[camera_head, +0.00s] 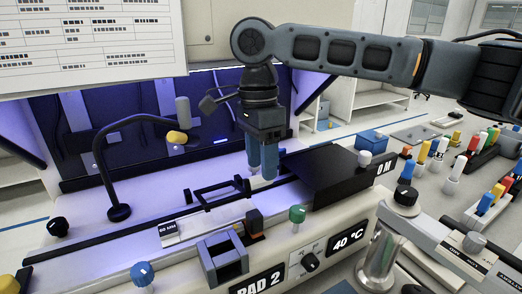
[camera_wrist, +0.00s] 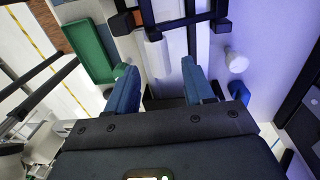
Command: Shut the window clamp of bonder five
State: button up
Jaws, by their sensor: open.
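A black open frame (camera_head: 215,192), which looks like the window clamp, sits over the rail of the bonder in the head view. I cannot tell for sure whether it is raised. My gripper (camera_head: 262,177) points down just right of this frame, its two blue fingers close above the rail. In the wrist view my gripper (camera_wrist: 160,80) has its fingers apart with nothing held between them. A black bar (camera_wrist: 190,20) crosses a pale strip ahead of the fingertips there. No number five is readable on the machine.
A black block (camera_head: 322,175) stands on the rail at right. A bent black lamp arm (camera_head: 100,150) rises at left. A green knob (camera_head: 297,214), a blue knob (camera_head: 142,273) and a dark square holder (camera_head: 222,258) line the front. Several coloured bottles stand farther right.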

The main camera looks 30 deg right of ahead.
jog(key=shift+s+f+b, duration=0.15)
jog(key=shift+f+b, duration=0.8)
jog(key=shift+f, duration=0.35)
grip_shut()
jog(key=shift+d, duration=0.1)
